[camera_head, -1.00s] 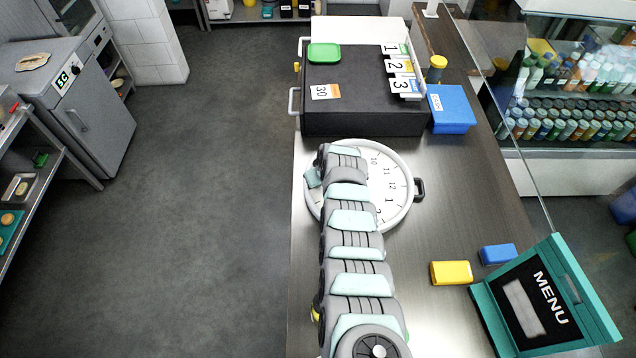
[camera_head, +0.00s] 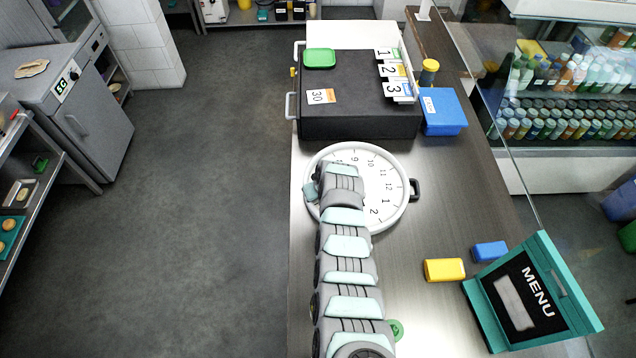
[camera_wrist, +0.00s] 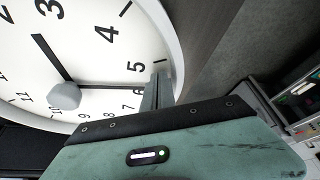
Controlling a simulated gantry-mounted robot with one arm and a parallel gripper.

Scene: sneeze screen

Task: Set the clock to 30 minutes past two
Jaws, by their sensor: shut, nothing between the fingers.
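The white round clock (camera_head: 400,200) lies face up on the counter; my arm covers its left part in the head view. In the wrist view the clock face (camera_wrist: 85,55) shows a grey hub (camera_wrist: 65,95) and two dark hands. One hand (camera_wrist: 48,57) points between 2 and 3. The other hand (camera_wrist: 115,85) points close to the 6. My gripper (camera_wrist: 157,92) is shut and empty, its fingertips at the rim near the 5 and 6, by that hand's end. I cannot tell whether they touch. In the head view my gripper (camera_head: 311,191) is at the clock's left edge.
A black box (camera_head: 360,120) with number cards stands behind the clock, beside a blue container (camera_head: 445,112). Yellow (camera_head: 444,270) and blue (camera_head: 490,252) blocks and a menu stand (camera_head: 530,295) are at front right. The counter right of the clock is clear.

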